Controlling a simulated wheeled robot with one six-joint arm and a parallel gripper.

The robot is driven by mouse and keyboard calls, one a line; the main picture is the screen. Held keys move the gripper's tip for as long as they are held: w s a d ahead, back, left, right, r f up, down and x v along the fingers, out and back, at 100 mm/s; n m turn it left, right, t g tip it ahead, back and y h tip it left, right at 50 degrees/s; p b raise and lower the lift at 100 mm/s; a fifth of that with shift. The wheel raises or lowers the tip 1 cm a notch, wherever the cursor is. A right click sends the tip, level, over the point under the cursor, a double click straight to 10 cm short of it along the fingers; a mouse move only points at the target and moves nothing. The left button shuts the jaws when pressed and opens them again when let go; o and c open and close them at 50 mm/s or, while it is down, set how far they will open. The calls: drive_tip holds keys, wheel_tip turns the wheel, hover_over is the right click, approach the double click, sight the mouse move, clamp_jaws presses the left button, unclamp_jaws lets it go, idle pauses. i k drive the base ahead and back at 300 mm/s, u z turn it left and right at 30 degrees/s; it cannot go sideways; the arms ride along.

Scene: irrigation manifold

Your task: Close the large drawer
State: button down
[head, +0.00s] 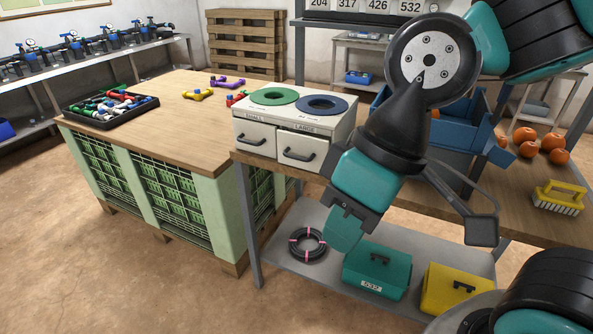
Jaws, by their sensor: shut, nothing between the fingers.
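A white two-drawer cabinet (293,115) stands on the left end of the wooden bench, with a green ring and a blue ring on its top. The large drawer (303,150) is the right one, under the blue ring, with a dark bar handle. Its front seems to stand slightly proud, but I cannot tell how far. The small drawer (255,138) is to its left. My gripper (344,232) points down in front of the bench edge, right of and below the large drawer, apart from it. Its fingers are shut and empty. My arm hides the bench right of the cabinet.
A blue bin (450,125), orange fruits (553,140) and a yellow brush (559,198) are on the bench to the right. The lower shelf holds a black hose coil (307,244), a teal box (376,272) and a yellow box (455,290). Floor at front left is clear.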

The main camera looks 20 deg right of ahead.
sight(306, 150)
drive_tip(key=k, duration=0.85)
drive_tip(key=z, duration=0.55)
drive_tip(key=i, duration=1.45)
drive_tip(key=u, duration=0.8)
